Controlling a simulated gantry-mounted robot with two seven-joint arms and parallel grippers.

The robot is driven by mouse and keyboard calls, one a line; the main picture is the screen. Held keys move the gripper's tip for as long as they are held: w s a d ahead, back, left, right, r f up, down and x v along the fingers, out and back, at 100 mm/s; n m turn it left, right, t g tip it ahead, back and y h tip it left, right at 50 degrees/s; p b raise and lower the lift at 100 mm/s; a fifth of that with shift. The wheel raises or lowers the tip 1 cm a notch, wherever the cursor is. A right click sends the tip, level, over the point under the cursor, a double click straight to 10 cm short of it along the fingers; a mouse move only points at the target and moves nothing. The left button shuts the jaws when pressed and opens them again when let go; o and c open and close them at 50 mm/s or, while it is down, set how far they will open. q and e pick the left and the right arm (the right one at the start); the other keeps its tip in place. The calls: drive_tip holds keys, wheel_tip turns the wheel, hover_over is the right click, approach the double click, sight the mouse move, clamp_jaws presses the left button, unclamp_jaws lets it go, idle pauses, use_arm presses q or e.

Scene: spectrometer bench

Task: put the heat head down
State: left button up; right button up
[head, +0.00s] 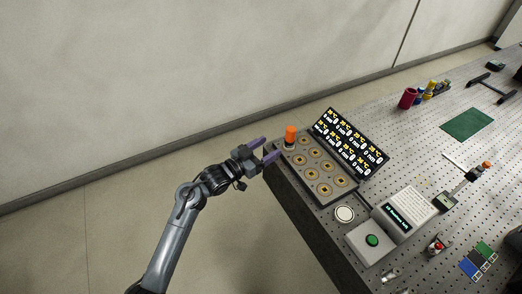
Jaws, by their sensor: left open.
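An orange-topped cylinder (290,133), which looks like the heat head, stands upright at the back left corner of a grey block with several round gold-ringed wells (313,165). Its lower end is too small to make out clearly. My left gripper (266,150) is open, its purple fingers apart, just left of the cylinder at the bench's left edge. I see nothing between the fingers, and they appear apart from the cylinder. My right gripper is not in the view.
A black display panel (350,142) with several readouts stands behind the wells. A white disc (344,214), a box with a green button (372,241) and a small lit screen (397,219) are nearer. A green mat (467,124) lies farther right. Left of the bench is open floor.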

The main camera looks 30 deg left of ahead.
use_arm(q)
drive_tip(key=s+d+f+n+g+y, duration=0.1)
drive_tip(key=s+f+g+y, duration=0.4)
drive_tip(key=s+f, duration=0.75)
drive_tip(key=s+d+g, duration=0.1)
drive_tip(key=s+g, duration=0.3)
drive_tip(key=s, duration=0.8)
drive_tip(key=s+d+f+n+g+y, duration=0.1)
drive_tip(key=s+g, duration=0.3)
drive_tip(key=s, duration=0.9)
drive_tip(key=shift+s+d+f, duration=0.2)
drive_tip(key=shift+d, duration=0.45)
wheel_tip(320, 180, up, 35)
drive_tip(key=p, duration=3.5)
